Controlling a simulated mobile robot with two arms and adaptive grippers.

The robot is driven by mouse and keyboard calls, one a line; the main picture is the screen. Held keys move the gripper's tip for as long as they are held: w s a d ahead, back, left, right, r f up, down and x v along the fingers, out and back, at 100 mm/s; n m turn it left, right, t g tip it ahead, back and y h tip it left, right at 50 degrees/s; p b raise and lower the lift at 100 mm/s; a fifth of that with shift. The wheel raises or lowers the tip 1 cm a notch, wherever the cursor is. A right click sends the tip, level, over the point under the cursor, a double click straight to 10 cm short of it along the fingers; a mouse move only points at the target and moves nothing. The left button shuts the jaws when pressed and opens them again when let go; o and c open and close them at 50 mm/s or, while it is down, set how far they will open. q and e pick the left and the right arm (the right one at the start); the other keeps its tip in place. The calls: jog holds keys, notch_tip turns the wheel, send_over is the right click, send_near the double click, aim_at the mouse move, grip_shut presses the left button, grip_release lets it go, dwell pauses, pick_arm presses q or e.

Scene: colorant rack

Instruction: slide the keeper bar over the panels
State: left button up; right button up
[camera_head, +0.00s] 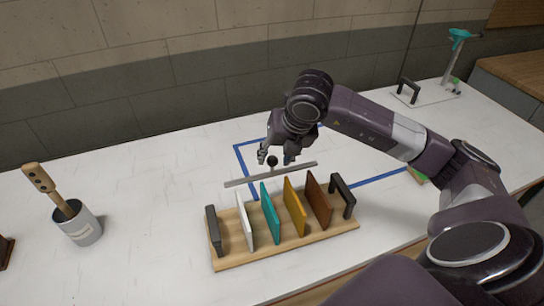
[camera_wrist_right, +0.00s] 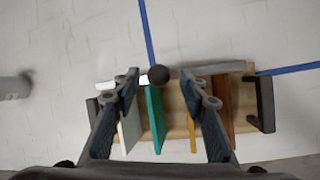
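The keeper bar (camera_head: 245,181) is a thin grey bar with a dark round knob (camera_head: 272,161) at its middle. In the head view it shows just behind the panels; I cannot tell its height. The wooden rack (camera_head: 232,262) holds white (camera_head: 245,222), teal (camera_head: 270,215), yellow (camera_head: 295,207) and brown (camera_head: 319,201) panels upright between two dark end handles. My right gripper (camera_head: 277,158) is open over the bar. In the right wrist view the knob (camera_wrist_right: 158,75) shows between its fingertips, with gaps at both sides. My left gripper is out of view.
A grey pot (camera_head: 82,228) with a wooden-handled tool stands at the left. Blue tape lines (camera_head: 243,165) mark the white table (camera_head: 150,190) behind the rack. A clear plate with a dark handle (camera_head: 408,90) and a teal-topped stand (camera_head: 455,55) are at the back right.

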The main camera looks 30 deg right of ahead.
aim_at(274, 158)
jog(key=shift+x, duration=1.2)
jog(key=shift+w+f, duration=0.25)
jog(key=shift+w, duration=0.1)
jog(key=c, duration=0.9)
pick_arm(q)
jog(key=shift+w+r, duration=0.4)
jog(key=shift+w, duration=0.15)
pick_arm(e)
grip_shut()
